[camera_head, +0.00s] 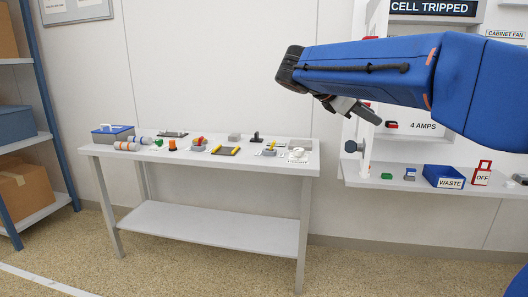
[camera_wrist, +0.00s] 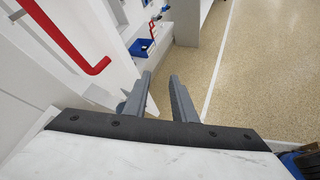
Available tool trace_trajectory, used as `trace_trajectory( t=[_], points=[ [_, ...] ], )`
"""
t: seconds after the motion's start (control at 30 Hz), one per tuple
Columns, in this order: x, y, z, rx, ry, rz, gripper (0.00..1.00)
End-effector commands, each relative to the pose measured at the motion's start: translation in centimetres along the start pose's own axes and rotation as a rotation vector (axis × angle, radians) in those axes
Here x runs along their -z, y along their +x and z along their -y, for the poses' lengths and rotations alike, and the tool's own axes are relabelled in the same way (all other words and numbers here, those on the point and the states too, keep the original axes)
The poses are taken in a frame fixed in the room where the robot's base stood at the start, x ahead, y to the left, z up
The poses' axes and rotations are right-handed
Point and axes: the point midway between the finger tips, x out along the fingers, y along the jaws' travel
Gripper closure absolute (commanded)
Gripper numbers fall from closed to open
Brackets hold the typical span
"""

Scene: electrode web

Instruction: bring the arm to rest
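My blue arm (camera_head: 400,78) reaches in from the right of the head view, raised above the table and in front of the cabinet. My gripper (camera_head: 352,108) hangs below the arm's dark end joint. In the wrist view my gripper (camera_wrist: 161,76) shows two grey fingers set apart with a clear gap. Nothing is held between them. The fingers touch nothing that I can see.
A grey table (camera_head: 215,210) with small parts stands at the left. A white cabinet shelf (camera_head: 400,184) holds a blue WASTE bin (camera_head: 443,178) and a red OFF tag (camera_head: 482,173). A red bar (camera_wrist: 65,42) is close in the wrist view. Shelving (camera_head: 22,150) stands far left.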

Motion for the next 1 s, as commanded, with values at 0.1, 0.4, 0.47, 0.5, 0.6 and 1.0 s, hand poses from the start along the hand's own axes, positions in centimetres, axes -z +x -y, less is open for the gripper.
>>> trace_trajectory(
  t=[0.1, 0.4, 0.47, 0.5, 0.6, 1.0],
  points=[
    [0.6, 2.4, 4.8, 0.037, 0.121, -0.109, 0.76],
    [4.5, 6.0, 16.9, 0.183, 0.475, -0.369, 0.76],
    [5.5, 6.3, 19.3, 0.220, 0.555, -0.416, 0.76],
    [6.3, 6.5, 20.9, 0.246, 0.609, -0.447, 0.76],
    [8.2, 6.7, 24.8, 0.318, 0.749, -0.519, 0.76],
    [16.8, 5.9, 37.9, 0.662, 1.346, -0.734, 0.76]
  ],
)
